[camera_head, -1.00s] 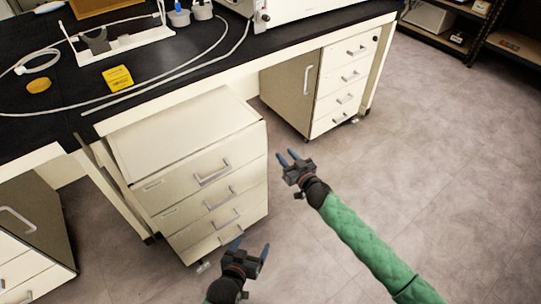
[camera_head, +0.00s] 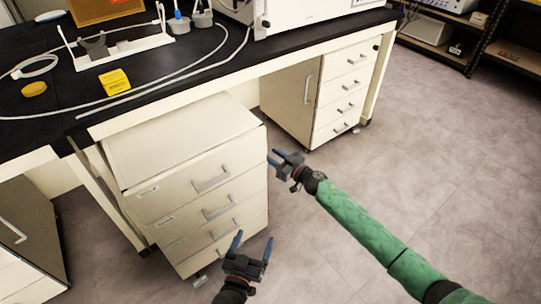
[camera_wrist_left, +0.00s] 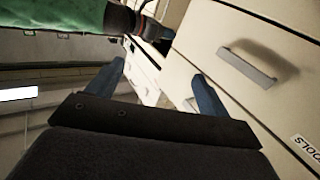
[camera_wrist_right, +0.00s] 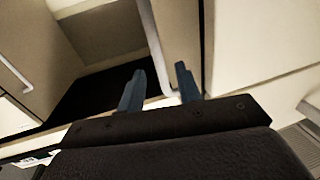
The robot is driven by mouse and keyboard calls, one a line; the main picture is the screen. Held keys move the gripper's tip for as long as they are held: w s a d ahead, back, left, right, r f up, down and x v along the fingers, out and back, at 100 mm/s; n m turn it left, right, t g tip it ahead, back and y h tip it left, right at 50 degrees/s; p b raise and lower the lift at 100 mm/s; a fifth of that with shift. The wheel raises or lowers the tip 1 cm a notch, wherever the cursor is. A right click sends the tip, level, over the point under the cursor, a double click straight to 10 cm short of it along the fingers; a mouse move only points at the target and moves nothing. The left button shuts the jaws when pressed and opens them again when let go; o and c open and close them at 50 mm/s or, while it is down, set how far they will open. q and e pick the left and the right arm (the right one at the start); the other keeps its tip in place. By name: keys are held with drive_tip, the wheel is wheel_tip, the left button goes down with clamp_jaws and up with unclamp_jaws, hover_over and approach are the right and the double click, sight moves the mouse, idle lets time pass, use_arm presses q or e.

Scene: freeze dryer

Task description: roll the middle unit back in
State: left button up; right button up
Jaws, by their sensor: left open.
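The middle drawer unit (camera_head: 213,205) is cream with several handled drawers. It stands partly out from under the bench, turned at an angle. Its drawers look shut, and a caster (camera_head: 200,281) shows below. My left gripper (camera_head: 253,243) is open and empty in front of the lower drawers. In the left wrist view a drawer handle (camera_wrist_left: 247,66) is right of its fingers. My right gripper (camera_head: 273,158) is open and empty, close to the unit's right front edge; I cannot tell if it touches. In the right wrist view its open fingers (camera_wrist_right: 158,88) show with nothing between them.
The black-topped bench (camera_head: 150,92) runs across the back. Another drawer unit (camera_head: 345,90) stands under its right part, and a cabinet (camera_head: 25,235) at lower left. A bench leg (camera_head: 112,205) is close to the middle unit's left side. Floor (camera_head: 430,170) at right is clear.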

use_arm(q)
drive_tip(key=shift+w+r+t, duration=0.2)
drive_tip(key=shift+r+t, duration=0.3)
drive_tip(key=shift+r, duration=1.05)
use_arm(e)
drive_tip(key=shift+x, duration=0.9)
clamp_jaws()
